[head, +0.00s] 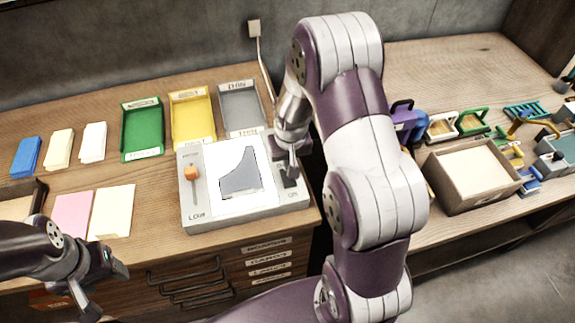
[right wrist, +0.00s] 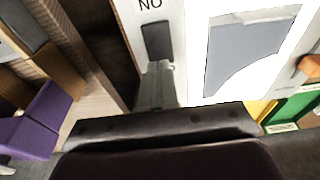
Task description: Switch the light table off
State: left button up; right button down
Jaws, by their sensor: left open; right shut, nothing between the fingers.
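The light table (head: 235,216) is a pale grey box on the wooden desk. Its panel is bright white, with a grey curved shape (head: 241,174) on it. An orange slider knob (head: 191,172) is on its left side, above the word LOW. A dark switch (head: 289,179) is on its right side by a label; in the right wrist view the dark switch (right wrist: 157,41) sits below upside-down lettering. My right gripper (head: 292,172) is shut and empty, its fingertips (right wrist: 157,95) at the switch's end; I cannot tell whether they touch. My left gripper (head: 100,288) is open and empty at the desk's front left.
Green (head: 142,130), yellow (head: 192,118) and grey (head: 242,110) trays stand behind the light table. Coloured blocks and sheets lie to the left. A cardboard box (head: 472,178) and several coloured items, including a purple one (right wrist: 40,118), are on the right. Drawers with handles are below.

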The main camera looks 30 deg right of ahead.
jog(key=f, duration=0.3)
jog(key=shift+w+d, duration=0.2)
jog(key=shift+w, duration=0.15)
jog(key=shift+a+f, duration=0.1)
jog(key=shift+s, duration=0.1)
